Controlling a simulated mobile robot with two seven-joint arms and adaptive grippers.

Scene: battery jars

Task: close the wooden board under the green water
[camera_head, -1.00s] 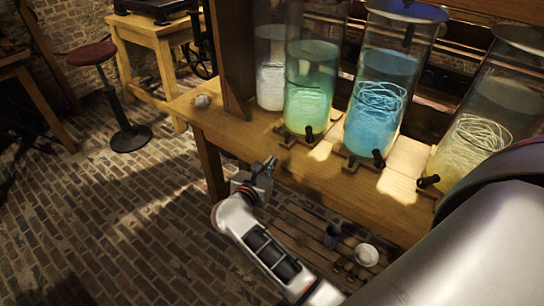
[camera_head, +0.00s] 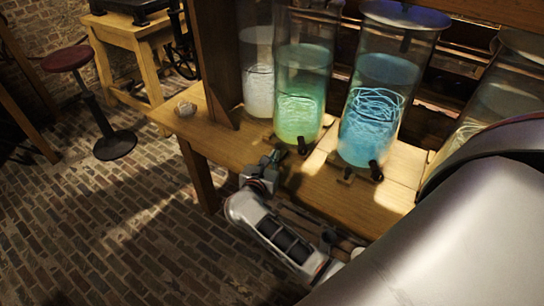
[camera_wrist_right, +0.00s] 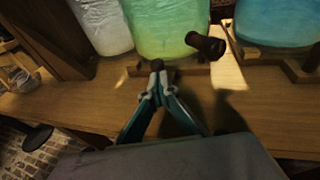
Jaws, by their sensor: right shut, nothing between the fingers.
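The jar of green water (camera_head: 301,100) stands on the wooden bench, with a dark tap (camera_head: 303,144) low on its front. In the right wrist view the green jar (camera_wrist_right: 168,28) and its dark tap (camera_wrist_right: 205,44) are close up. A small wooden board (camera_wrist_right: 192,69) lies at the jar's foot, partly hidden behind my fingers. My right gripper (camera_head: 273,158) is at the bench's front edge, below and left of the tap. In the wrist view my right gripper (camera_wrist_right: 157,67) is shut and empty, its tips at the board; contact is unclear. My left gripper is out of view.
A jar of blue water (camera_head: 371,115) stands to the right, a whitish jar (camera_head: 258,80) to the left, beside a wooden post (camera_head: 216,60). A stool (camera_head: 110,140) is on the brick floor. Bare bench top (camera_wrist_right: 70,110) lies left of my gripper.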

